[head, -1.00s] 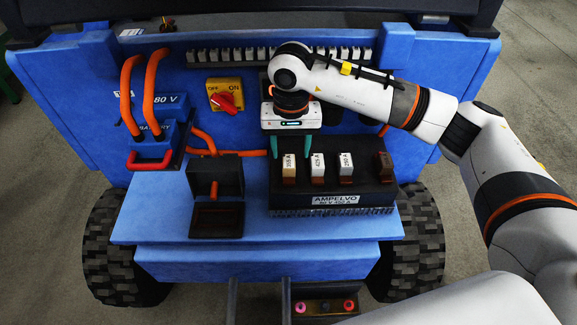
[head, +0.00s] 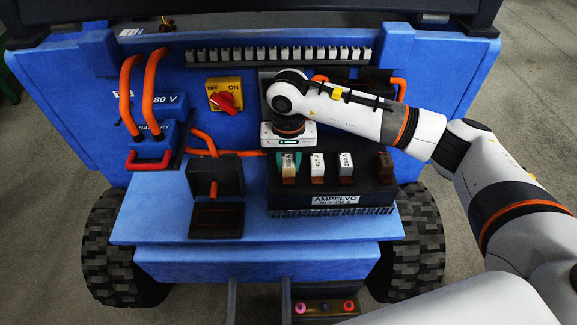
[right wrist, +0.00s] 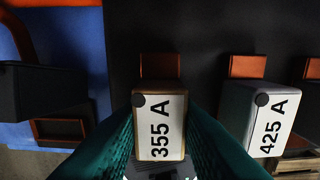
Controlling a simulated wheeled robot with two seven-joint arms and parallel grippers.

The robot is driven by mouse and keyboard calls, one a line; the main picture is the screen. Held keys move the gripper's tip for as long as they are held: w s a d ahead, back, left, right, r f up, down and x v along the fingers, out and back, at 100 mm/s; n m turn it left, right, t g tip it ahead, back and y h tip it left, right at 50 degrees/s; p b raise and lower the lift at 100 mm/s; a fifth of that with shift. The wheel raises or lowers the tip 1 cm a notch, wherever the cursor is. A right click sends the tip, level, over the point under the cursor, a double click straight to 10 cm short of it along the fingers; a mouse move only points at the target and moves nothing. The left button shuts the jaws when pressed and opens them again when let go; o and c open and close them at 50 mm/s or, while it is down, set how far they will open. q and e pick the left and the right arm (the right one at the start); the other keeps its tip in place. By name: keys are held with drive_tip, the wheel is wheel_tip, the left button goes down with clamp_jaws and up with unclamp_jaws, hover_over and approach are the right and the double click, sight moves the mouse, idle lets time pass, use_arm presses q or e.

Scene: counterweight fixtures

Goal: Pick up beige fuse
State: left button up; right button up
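The beige fuse (head: 289,164), labelled 355 A, stands leftmost in the black fuse block marked AMPELVO (head: 330,187). It also shows in the middle of the right wrist view (right wrist: 159,125). My right gripper (head: 288,158) is over it from behind and above, with one teal finger on each side. In the right wrist view the fingers (right wrist: 160,140) lie against both sides of the fuse, with no clear gap. The fuse still sits at its slot. Its lower part is partly hidden. My left gripper is out of view.
White fuses 425 A (head: 317,165) and 250 A (head: 346,162) and a dark red piece (head: 384,165) stand to the right. A black holder with an orange lever (head: 214,180) is to the left. A red switch (head: 226,100) and orange cables (head: 151,90) are behind.

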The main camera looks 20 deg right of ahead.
sight(288, 160)
drive_tip(key=shift+r, duration=0.15)
